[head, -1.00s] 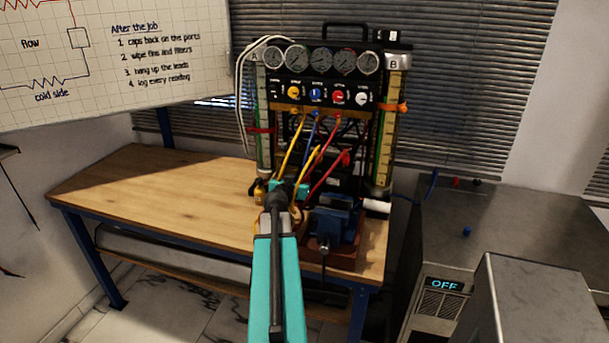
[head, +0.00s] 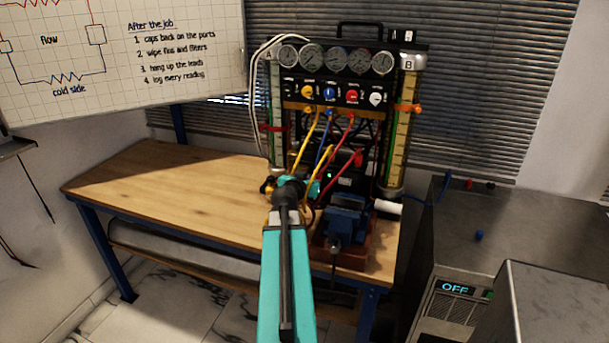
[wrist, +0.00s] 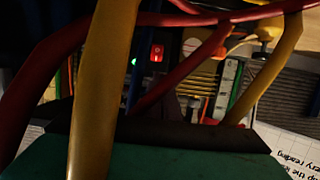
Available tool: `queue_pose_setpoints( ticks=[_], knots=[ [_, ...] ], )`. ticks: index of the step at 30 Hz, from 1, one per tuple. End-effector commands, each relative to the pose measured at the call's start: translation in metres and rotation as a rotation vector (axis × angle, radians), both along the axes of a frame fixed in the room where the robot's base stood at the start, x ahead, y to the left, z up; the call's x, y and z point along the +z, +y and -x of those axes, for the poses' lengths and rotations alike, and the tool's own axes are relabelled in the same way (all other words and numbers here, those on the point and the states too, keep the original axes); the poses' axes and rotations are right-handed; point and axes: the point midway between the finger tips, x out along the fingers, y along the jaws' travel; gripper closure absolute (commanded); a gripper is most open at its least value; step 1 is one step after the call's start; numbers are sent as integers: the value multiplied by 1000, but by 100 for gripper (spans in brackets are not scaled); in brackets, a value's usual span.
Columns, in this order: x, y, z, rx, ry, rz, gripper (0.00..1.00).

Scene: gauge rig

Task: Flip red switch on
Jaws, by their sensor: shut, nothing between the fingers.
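The red switch (wrist: 157,52) shows in the wrist view as a small bright red rocker with a pale mark, beside a green light (wrist: 134,62). I cannot tell which way it is tipped. In the head view the switch is not clear among the leads, but a small green light (head: 330,173) shows low on the rig. My gripper (wrist: 167,108) is shut and empty, in front of the rig's lower part, among the leads. The teal hand (head: 313,187) hides part of that area. I cannot tell whether the fingers touch anything.
Red and yellow leads (wrist: 103,80) cross close before the wrist camera. The gauge rig (head: 335,92) stands at the back of the wooden bench (head: 165,185). A blue vise (head: 346,218) stands right of my arm. The bench's left side is clear. A cabinet at right reads OFF (head: 454,288).

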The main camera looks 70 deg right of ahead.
Motion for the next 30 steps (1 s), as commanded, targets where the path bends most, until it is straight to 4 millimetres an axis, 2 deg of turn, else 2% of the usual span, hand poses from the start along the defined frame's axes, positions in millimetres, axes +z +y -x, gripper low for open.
queue_pose_setpoints(
  ticks=[11, 30],
  knots=[
    [27, 40, 5, 0, -1, 2, 100],
    [33, 44, 5, -10, -2, 6, 100]
  ],
)
